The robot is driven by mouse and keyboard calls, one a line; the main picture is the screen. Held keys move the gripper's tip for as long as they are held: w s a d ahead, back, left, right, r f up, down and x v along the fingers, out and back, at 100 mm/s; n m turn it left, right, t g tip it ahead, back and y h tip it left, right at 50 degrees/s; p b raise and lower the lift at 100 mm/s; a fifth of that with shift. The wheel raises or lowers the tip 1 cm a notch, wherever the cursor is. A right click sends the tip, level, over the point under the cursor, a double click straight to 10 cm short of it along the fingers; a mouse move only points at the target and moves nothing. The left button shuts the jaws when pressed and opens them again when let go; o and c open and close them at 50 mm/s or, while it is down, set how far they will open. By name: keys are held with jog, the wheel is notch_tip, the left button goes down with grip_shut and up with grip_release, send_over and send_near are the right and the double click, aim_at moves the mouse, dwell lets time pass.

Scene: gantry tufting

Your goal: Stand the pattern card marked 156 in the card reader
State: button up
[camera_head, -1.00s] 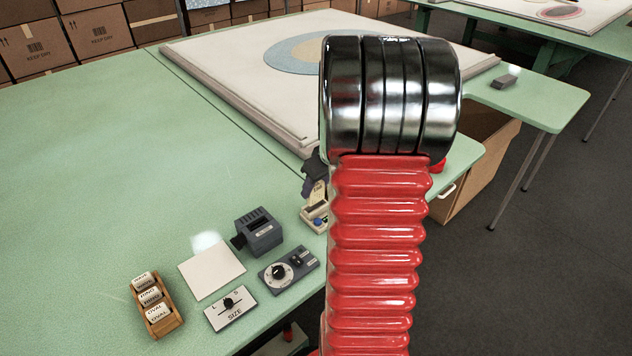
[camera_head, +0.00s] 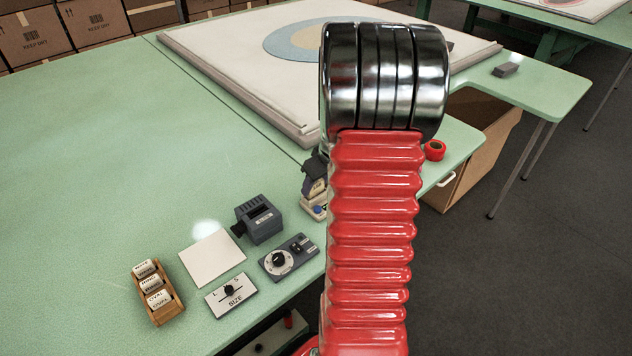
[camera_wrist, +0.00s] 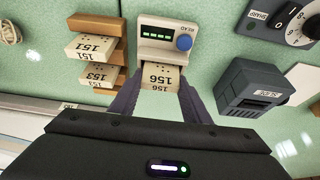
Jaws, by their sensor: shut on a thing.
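The card marked 156 (camera_wrist: 158,79) is cream and sits between the two dark fingers of my gripper (camera_wrist: 162,98) in the wrist view. My gripper is shut on it. The card reader (camera_wrist: 153,31), a pale box with a green-lit display and a blue button, is right at the card. Whether the card's lower edge is inside the slot cannot be told. In the head view my gripper (camera_head: 313,178) is beside my red arm, with the card (camera_head: 317,188) just above the reader (camera_head: 316,210); my arm hides part of them.
A wooden rack (camera_wrist: 118,52) with cards 151 and 153 stands left of the reader in the wrist view. A grey box (camera_head: 260,222), dial panel (camera_head: 290,257), SIZE plate (camera_head: 231,295), white sheet (camera_head: 212,257) and stamp rack (camera_head: 168,312) lie left. A red roll (camera_head: 434,150) is right.

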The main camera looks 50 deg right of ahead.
jog(key=o, duration=1.1)
jog(key=shift+r, duration=0.1)
jog(key=v, duration=1.3)
jog(key=shift+s+r, duration=0.15)
jog(key=shift+r, duration=0.1)
jog(key=shift+a, duration=0.1)
jog(key=shift+n+t, duration=0.6)
jog(key=s+a+r, duration=0.2)
jog(key=s+a, duration=0.1)
jog(key=a, duration=0.9)
jog(key=s+a+r, duration=0.2)
jog(key=a, duration=1)
jog(key=s+a+r, duration=0.3)
jog(key=a, duration=0.9)
jog(key=shift+s+r, duration=0.1)
jog(key=shift+s, duration=0.25)
